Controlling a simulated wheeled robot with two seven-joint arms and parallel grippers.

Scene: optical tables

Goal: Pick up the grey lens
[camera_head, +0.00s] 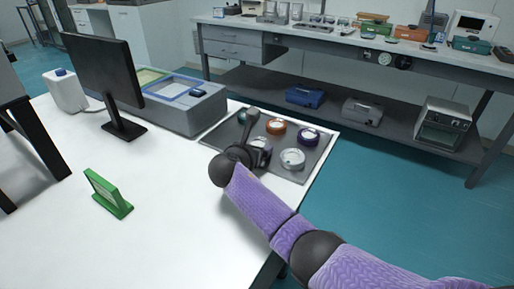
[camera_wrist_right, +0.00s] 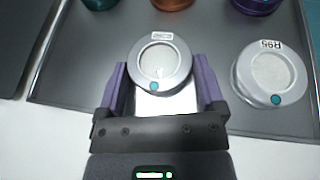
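Two grey ring-shaped lenses with clear centres lie on a dark tray (camera_head: 319,151). One grey lens (camera_wrist_right: 160,62) is between the two purple fingers of my right gripper (camera_wrist_right: 161,75), with a small label and a teal dot on its rim. The fingers stand apart, one on each side of it. Whether they touch it is unclear. The other grey lens (camera_wrist_right: 270,75), labelled R95, lies to the right, outside the fingers; it also shows in the head view (camera_head: 292,159). In the head view my arm partly hides the first lens. My left gripper is out of view.
An orange lens (camera_head: 276,127), a purple lens (camera_head: 307,136) and a green lens (camera_wrist_right: 99,3) sit farther back on the tray. A grey box device (camera_head: 187,117), a monitor (camera_head: 103,75) and a green stand (camera_head: 110,195) share the white table. Its front middle is clear.

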